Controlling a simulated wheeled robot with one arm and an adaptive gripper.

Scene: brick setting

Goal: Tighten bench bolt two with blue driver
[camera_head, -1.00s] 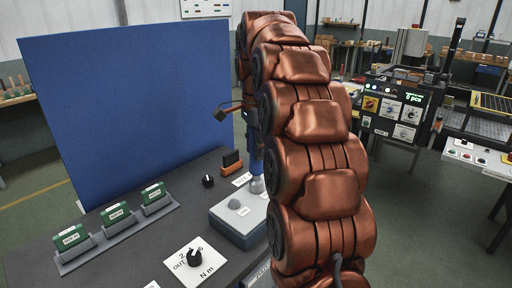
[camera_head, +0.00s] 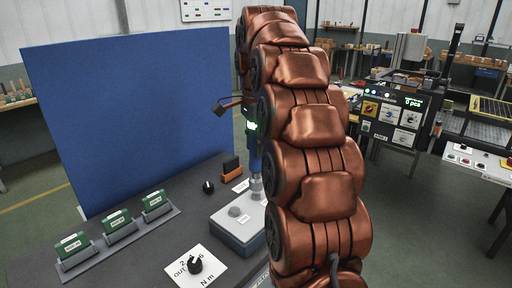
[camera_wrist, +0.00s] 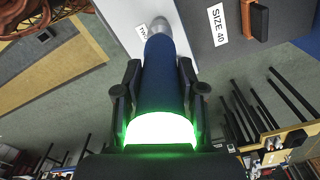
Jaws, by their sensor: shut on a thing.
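The blue driver (camera_head: 254,160) stands upright in the head view, partly hidden by my arm. My gripper (camera_wrist: 160,75) is shut on its blue body in the wrist view, one finger on each side. A ring on the driver (camera_wrist: 160,130) glows green. The driver's silver socket end (camera_head: 257,187) is at the back right of the grey bench block (camera_head: 236,238). A domed bolt head (camera_head: 234,211) shows on the block, beside a small label.
A dial marked N m (camera_head: 195,264) sits on the dark bench in front. Several green modules (camera_head: 117,221) stand in holders at left. A small black knob (camera_head: 208,187) and an orange-black block (camera_head: 231,168) are behind the bench block. A blue panel (camera_head: 130,110) closes the back.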

